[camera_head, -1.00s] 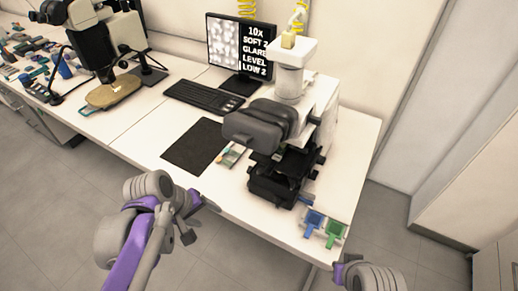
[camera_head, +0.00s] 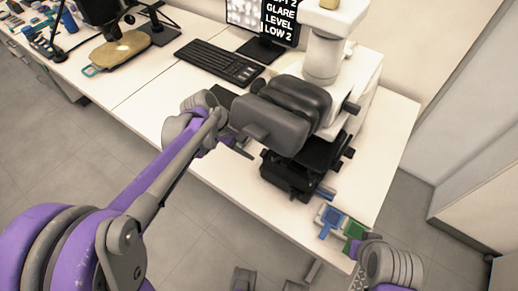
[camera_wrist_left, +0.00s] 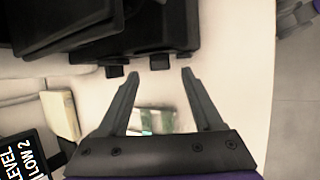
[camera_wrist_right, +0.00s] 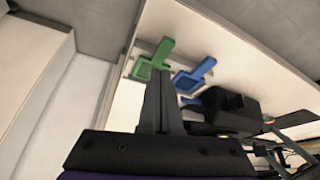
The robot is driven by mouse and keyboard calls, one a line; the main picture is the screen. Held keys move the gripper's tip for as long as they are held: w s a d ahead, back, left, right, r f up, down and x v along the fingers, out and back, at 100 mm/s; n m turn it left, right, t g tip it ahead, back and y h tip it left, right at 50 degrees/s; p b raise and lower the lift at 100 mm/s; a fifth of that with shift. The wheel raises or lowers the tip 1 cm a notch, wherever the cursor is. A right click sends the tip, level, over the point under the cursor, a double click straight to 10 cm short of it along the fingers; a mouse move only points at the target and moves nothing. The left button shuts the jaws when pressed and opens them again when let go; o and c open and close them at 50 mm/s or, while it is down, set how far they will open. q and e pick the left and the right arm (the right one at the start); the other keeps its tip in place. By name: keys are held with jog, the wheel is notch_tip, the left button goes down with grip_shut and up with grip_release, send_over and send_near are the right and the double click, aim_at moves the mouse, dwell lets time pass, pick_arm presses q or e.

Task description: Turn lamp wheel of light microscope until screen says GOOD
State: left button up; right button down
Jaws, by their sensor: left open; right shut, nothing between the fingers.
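The white light microscope (camera_head: 325,56) with a dark grey eyepiece head (camera_head: 280,112) and black stage stands at the table's front right. Dark knobs show on its right side; I cannot tell which is the lamp wheel. The screen (camera_head: 280,22) reads GLARE, LEVEL, LOW 2, with its top cut off. My left gripper (camera_head: 238,145) is just left of the microscope's lower body. In the left wrist view the left gripper (camera_wrist_left: 160,72) is open and empty, its fingertips pointing at small black knobs (camera_wrist_left: 115,71). My right gripper (camera_wrist_right: 160,75) is shut and empty near the table's front right corner.
A blue holder (camera_head: 332,219) and a green holder (camera_head: 354,230) lie on the table's front right edge. A black keyboard (camera_head: 219,62) lies left of the microscope. Another microscope with a tan stage (camera_head: 122,50) stands farther left.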

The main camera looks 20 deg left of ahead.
aim_at(265, 154)
pick_arm(q)
jog(key=shift+x, duration=1.5)
jog(key=shift+c, duration=0.3)
grip_shut()
